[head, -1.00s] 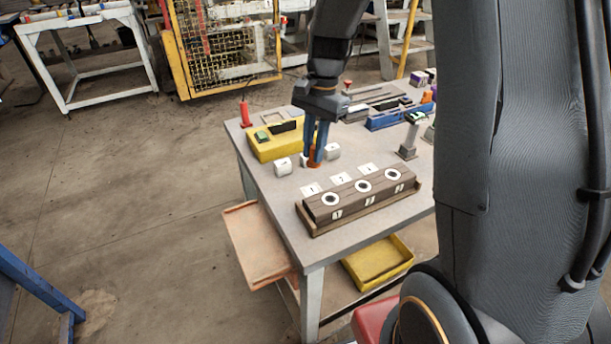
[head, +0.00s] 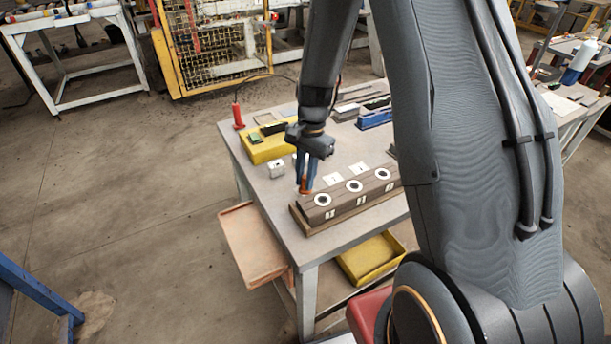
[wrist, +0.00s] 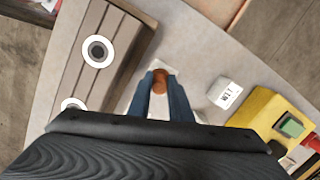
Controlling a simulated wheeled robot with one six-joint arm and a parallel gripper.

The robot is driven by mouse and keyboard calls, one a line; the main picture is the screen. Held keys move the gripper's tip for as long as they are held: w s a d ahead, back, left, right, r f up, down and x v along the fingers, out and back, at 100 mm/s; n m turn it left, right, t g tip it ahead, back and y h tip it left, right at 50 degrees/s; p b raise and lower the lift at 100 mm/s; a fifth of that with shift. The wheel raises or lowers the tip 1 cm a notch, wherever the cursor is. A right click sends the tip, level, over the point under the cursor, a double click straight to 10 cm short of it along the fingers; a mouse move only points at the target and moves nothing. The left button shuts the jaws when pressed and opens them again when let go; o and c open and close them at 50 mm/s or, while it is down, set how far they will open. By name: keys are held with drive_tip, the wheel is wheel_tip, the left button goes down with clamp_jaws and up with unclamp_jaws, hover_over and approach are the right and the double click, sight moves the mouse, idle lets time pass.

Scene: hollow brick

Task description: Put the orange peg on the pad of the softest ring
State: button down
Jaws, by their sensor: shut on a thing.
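The orange peg (head: 304,187) is held upright between the blue fingers of my gripper (head: 307,181). It also shows in the wrist view (wrist: 160,82), between the fingertips, over or on a white pad (wrist: 152,68); I cannot tell if it touches. The brown hollow brick (head: 342,204) carries three white rings with dark holes: left (head: 322,200), middle (head: 354,186) and right (head: 382,174). White pads lie behind the middle ring (head: 333,180) and right ring (head: 357,168). The pad behind the left ring is mostly hidden by my gripper and peg. Ring softness does not show.
A white labelled block (head: 276,170) stands left of my gripper, near a yellow box (head: 262,151). A red-handled item (head: 238,116) stands at the table's back left corner. A blue tray (head: 375,119) lies farther back. The table's front left (head: 270,207) is clear.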

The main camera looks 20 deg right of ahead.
drive_tip(key=shift+f, duration=0.2)
drive_tip(key=c, duration=1.6)
unclamp_jaws()
drive_tip(key=shift+r, duration=0.1)
wheel_tip(320, 180, up, 12)
drive_tip(key=d+b, duration=0.2)
drive_tip(key=b, duration=0.2)
drive_tip(key=s+n+t, duration=0.1)
drive_tip(key=s+n, duration=0.2)
drive_tip(key=s, duration=0.2)
drive_tip(key=s+a+f+n+h, duration=0.1)
drive_tip(key=s+n, duration=0.3)
drive_tip(key=s, duration=0.1)
drive_tip(key=s+a+n+t, duration=0.1)
drive_tip(key=s+n, duration=0.3)
drive_tip(key=s, duration=0.1)
drive_tip(key=shift+f+t, duration=0.25)
drive_tip(key=shift+t, duration=0.05)
drive_tip(key=shift+f+b, duration=0.7)
drive_tip(key=shift+f, duration=0.2)
